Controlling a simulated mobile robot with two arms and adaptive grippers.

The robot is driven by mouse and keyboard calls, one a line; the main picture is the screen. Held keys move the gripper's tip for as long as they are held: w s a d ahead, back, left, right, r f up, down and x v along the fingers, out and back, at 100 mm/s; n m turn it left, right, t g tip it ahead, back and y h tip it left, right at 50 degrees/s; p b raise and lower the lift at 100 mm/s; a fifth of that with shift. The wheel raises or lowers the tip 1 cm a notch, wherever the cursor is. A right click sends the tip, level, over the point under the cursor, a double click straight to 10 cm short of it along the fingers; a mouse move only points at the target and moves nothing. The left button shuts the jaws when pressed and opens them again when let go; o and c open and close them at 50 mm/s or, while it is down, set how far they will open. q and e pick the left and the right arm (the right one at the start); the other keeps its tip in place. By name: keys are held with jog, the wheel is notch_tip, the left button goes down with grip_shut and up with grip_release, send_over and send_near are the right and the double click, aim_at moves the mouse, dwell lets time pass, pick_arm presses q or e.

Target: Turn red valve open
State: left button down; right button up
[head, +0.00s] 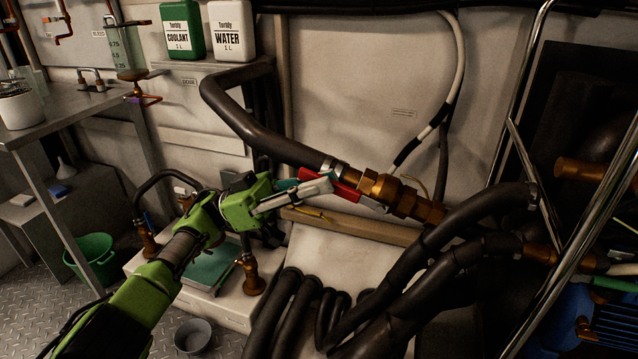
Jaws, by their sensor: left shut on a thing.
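The red valve handle (343,183) sits beside a brass fitting (380,187) on the black insulated pipe, near the middle of the head view. My left gripper (340,190) reaches in from the lower left on a green arm. Its grey fingers are closed on the red handle and hide part of it. The handle lies roughly along the pipe, slanting down to the right. My right gripper is not in view.
Black hoses (440,235) curve across the lower right, near a shiny metal rail (590,200). A green coolant bottle (183,30) and a white water bottle (231,30) stand at the top left. A green bucket (91,257) and grey bowl (193,337) stand on the floor.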

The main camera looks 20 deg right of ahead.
pick_arm(q)
jog(key=shift+f, duration=0.55)
jog(key=c, duration=2.2)
grip_release()
jog(key=shift+w+a+r, duration=0.1)
jog(key=shift+a, duration=0.05)
jog(key=shift+r, duration=0.1)
jog(key=shift+r, duration=0.1)
notch_tip(320, 180, up, 10)
jog(key=shift+f, duration=0.1)
